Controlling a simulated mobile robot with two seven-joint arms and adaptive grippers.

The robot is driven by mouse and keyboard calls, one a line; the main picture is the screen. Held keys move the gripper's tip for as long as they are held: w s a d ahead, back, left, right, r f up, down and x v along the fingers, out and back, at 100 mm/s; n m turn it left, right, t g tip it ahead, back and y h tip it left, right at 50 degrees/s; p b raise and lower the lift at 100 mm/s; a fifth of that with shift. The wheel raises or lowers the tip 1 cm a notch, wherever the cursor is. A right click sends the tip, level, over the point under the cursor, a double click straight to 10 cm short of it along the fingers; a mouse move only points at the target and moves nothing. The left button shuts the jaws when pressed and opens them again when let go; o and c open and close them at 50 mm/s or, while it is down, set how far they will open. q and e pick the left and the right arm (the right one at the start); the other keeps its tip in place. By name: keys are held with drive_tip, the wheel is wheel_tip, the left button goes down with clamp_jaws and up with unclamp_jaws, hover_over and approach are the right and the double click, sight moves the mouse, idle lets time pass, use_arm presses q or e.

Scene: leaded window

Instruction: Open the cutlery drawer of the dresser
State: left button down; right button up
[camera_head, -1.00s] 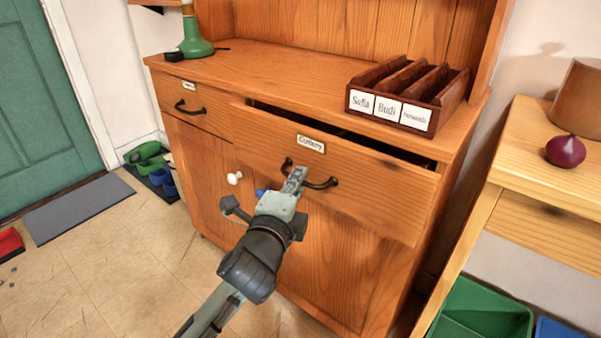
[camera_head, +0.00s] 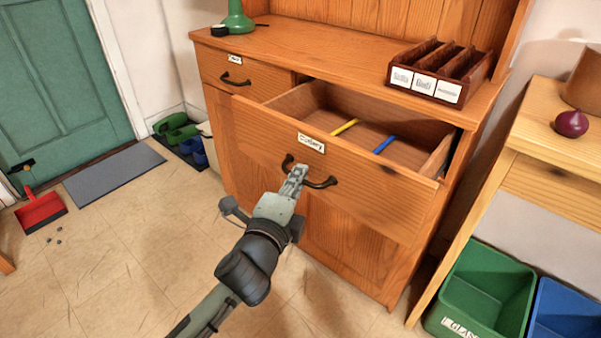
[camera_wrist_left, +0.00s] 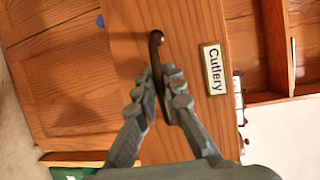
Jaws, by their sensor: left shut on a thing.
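The cutlery drawer (camera_head: 365,184) of the wooden dresser (camera_head: 300,62) stands well out, its inside showing. It carries a label reading "Cutlery" (camera_head: 311,143), which also shows in the left wrist view (camera_wrist_left: 214,68). A yellow piece (camera_head: 345,127) and a blue piece (camera_head: 385,144) lie inside it. My left gripper (camera_head: 295,173) is shut on the dark drawer handle (camera_head: 322,183). In the left wrist view the fingers (camera_wrist_left: 163,88) close around the handle (camera_wrist_left: 156,50). My right gripper is not in view.
A divided wooden box (camera_head: 441,72) with name cards stands on the dresser top. To the right are a side table (camera_head: 562,90) with an onion (camera_head: 571,123), a green bin (camera_head: 486,290) and a blue bin (camera_head: 566,312). A red dustpan (camera_head: 41,211) lies on the floor at left.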

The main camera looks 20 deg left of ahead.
use_arm(q)
drive_tip(key=shift+s, duration=0.15)
drive_tip(key=c, duration=1.6)
unclamp_jaws()
drive_tip(key=s, duration=0.8)
drive_tip(key=s+r, duration=0.1)
drive_tip(key=s, duration=0.3)
drive_tip(key=shift+d, duration=0.2)
